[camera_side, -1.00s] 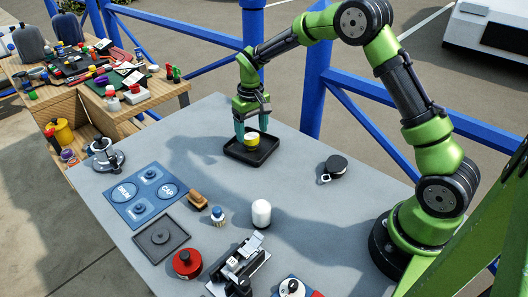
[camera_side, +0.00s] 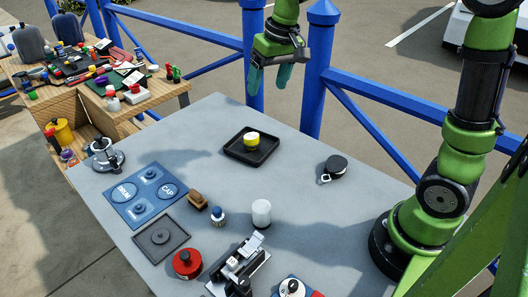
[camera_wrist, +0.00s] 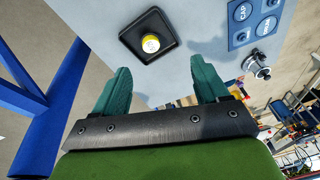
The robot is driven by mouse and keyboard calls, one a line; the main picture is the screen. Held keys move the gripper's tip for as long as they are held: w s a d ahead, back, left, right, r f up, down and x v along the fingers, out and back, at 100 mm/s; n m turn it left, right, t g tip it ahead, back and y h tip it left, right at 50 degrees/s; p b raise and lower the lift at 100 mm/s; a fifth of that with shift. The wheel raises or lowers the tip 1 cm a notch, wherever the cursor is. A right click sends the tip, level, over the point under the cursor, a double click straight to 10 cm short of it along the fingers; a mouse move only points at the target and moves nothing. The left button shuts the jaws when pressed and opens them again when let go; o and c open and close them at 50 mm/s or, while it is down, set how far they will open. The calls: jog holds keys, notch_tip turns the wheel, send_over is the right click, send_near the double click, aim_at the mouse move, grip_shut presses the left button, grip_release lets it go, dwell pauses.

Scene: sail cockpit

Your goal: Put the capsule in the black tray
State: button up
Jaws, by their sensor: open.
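The black tray (camera_side: 236,154) lies flat on the grey table, and the wrist view shows it too (camera_wrist: 133,45). A short yellow cylinder (camera_side: 252,139), which seems to be the capsule, stands inside it on its floor. In the wrist view, the cylinder (camera_wrist: 150,44) has a pale marked top. My gripper (camera_side: 269,79) is raised well above the tray, clear of it, with its teal fingers apart and nothing between them. The wrist view shows the open fingers (camera_wrist: 160,68) with an empty gap.
A white dome-topped piece (camera_side: 261,213), a blue-and-white knob (camera_side: 218,217) and a brown block (camera_side: 197,201) stand nearer the front. A black round item (camera_side: 335,167) lies right of the tray. Blue railing (camera_side: 400,105) runs behind the table.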

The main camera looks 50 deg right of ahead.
jog(key=s+a+t, duration=0.1)
jog(key=s+t, duration=0.1)
jog(key=s, duration=0.6)
jog(key=s+a+m+t+y, duration=0.1)
jog(key=s+a+t, duration=0.1)
jog(key=s, duration=0.7)
jog(key=shift+a+r+t, duration=0.2)
jog(key=shift+r+t, duration=0.05)
jog(key=shift+t, duration=0.05)
